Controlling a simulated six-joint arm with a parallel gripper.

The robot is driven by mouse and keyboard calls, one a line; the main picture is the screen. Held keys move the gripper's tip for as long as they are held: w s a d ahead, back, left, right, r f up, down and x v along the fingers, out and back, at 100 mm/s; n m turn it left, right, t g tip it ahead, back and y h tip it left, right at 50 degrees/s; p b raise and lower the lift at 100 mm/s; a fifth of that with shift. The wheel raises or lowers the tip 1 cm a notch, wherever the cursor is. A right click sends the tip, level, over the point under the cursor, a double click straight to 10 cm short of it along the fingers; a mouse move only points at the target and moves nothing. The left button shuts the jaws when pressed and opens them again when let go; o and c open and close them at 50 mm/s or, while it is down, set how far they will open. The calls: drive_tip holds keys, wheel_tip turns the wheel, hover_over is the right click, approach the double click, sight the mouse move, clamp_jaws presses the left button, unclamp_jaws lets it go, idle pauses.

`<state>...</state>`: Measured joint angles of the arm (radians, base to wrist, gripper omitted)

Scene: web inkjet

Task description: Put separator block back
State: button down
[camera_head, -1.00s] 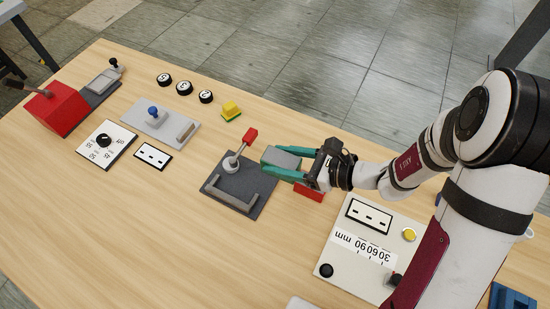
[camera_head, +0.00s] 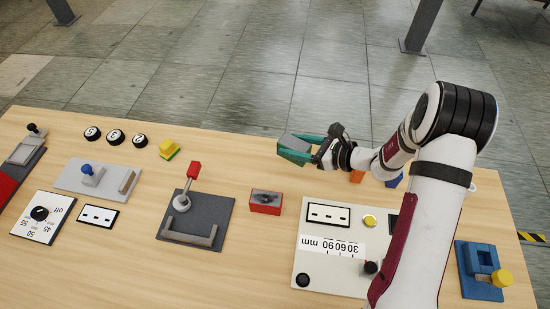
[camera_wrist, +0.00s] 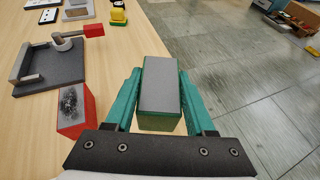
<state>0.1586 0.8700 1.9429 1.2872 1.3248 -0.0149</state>
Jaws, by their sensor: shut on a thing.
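My gripper (camera_head: 295,150) has teal fingers shut on a block (camera_head: 298,143) with a grey top and green sides. In the wrist view the block (camera_wrist: 160,90) sits between both fingers. It is held above the table's far edge, apart from other things. A red box (camera_head: 265,207) with a dark, rough top stands on the table below and to the left of my gripper. It also shows in the wrist view (camera_wrist: 82,128). Which thing is the separator block's place cannot be told.
A dark plate (camera_head: 222,209) with a red-tipped lever (camera_head: 192,172) and grey bracket lies left of the red box. A white panel (camera_head: 313,277) lies in front of my arm. A blue fixture (camera_head: 466,268) stands at right. A yellow-green block (camera_head: 169,149) sits near the far edge.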

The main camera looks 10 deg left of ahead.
drive_tip(key=a+f, duration=0.2)
drive_tip(key=a, duration=0.1)
drive_tip(key=a+f, duration=0.1)
drive_tip(key=a, duration=0.1)
drive_tip(key=shift+w+f, duration=0.15)
drive_tip(key=shift+w, duration=0.25)
wheel_tip(320, 180, down, 3)
drive_tip(key=shift+f, duration=0.4)
drive_tip(key=shift+c, duration=1.2)
unclamp_jaws()
drive_tip(key=shift+f, duration=0.15)
